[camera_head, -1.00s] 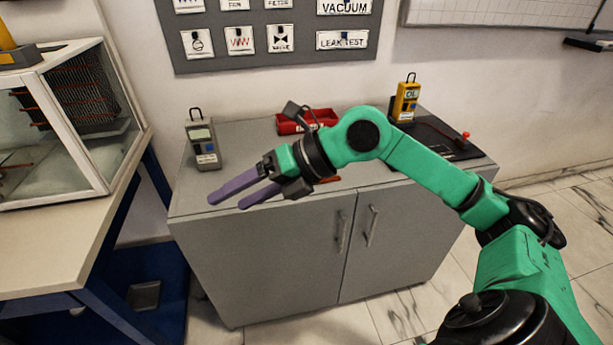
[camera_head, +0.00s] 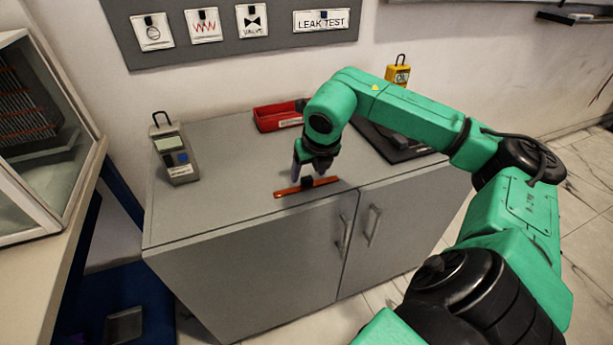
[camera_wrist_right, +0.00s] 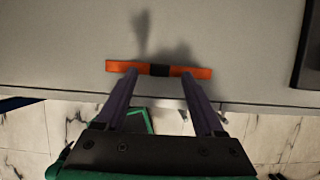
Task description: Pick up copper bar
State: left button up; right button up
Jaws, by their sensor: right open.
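The copper bar (camera_head: 306,187) is a thin orange-brown bar with a black block at its middle. It lies on the grey cabinet top (camera_head: 225,205) near the front edge. In the right wrist view the bar (camera_wrist_right: 190,72) lies crosswise just beyond the fingertips, its black middle between them in the picture. My right gripper (camera_head: 310,172) points down at the bar, with two purple fingers spread and nothing between them. In the right wrist view the gripper (camera_wrist_right: 160,75) is open too; a small gap to the bar cannot be judged exactly. My left gripper is not in view.
A grey handheld meter (camera_head: 177,160) stands at the left of the cabinet top. A red bin (camera_head: 277,117) sits behind the bar. A yellow gauge (camera_head: 398,74) and a black tray (camera_head: 395,148) are at the right.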

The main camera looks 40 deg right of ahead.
aim_at(307, 182)
jog(key=x, duration=0.2)
jog(key=shift+w+f, duration=0.1)
jog(key=shift+f, duration=0.15)
jog(key=shift+r, duration=0.1)
grip_shut()
